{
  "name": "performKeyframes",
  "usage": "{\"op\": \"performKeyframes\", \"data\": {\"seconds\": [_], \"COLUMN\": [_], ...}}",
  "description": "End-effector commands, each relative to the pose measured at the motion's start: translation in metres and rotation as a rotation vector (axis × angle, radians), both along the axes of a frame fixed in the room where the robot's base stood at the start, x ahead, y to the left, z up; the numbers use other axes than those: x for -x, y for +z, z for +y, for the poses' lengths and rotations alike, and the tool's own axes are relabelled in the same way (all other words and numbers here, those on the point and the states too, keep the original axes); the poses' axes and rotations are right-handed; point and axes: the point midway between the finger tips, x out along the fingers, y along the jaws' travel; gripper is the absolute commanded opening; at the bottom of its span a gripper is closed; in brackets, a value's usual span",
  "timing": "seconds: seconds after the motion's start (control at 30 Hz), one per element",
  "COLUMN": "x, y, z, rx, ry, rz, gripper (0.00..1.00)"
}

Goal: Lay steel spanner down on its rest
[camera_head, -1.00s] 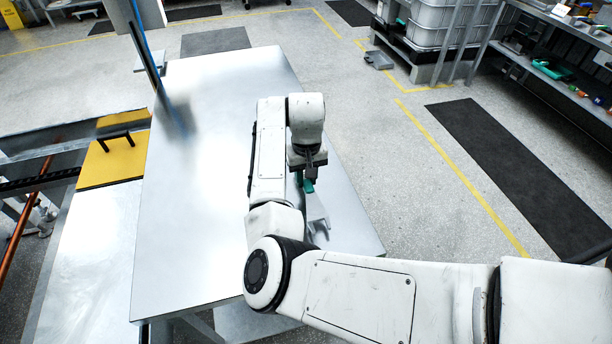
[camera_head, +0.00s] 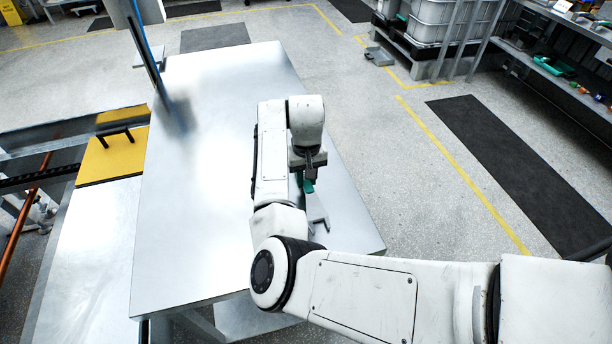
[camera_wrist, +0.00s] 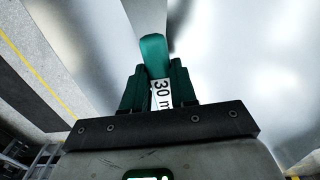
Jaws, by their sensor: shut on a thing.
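My gripper (camera_head: 308,176) is shut on the steel spanner, above the right part of the steel table. In the wrist view, a rounded green end of the spanner (camera_wrist: 153,52) sticks out from between the teal fingers. A white label reading "30 m" lies between the fingers, partly cut off.
The steel table top (camera_head: 215,130) is wide and bare to the left of my arm. A post with a blue edge (camera_head: 147,50) stands at its far left. A yellow panel with a black handle (camera_head: 112,160) lies beyond its left edge. Shelving (camera_head: 570,60) stands far right.

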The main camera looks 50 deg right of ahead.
Motion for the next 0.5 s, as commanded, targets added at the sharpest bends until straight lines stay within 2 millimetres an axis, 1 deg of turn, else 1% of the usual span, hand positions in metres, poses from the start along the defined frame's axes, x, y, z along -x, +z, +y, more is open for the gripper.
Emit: {"op": "performKeyframes", "data": {"seconds": [0.33, 0.37, 0.5], "x": [-0.0001, -0.0001, -0.0001], "y": [-0.0035, -0.0035, -0.0036], "z": [-0.0003, -0.0003, -0.0003], "rx": [0.004, 0.004, 0.004], "ry": [-0.002, -0.002, -0.002], "rz": [0.001, 0.001, 0.001], "gripper": [0.00, 0.29, 0.42]}}
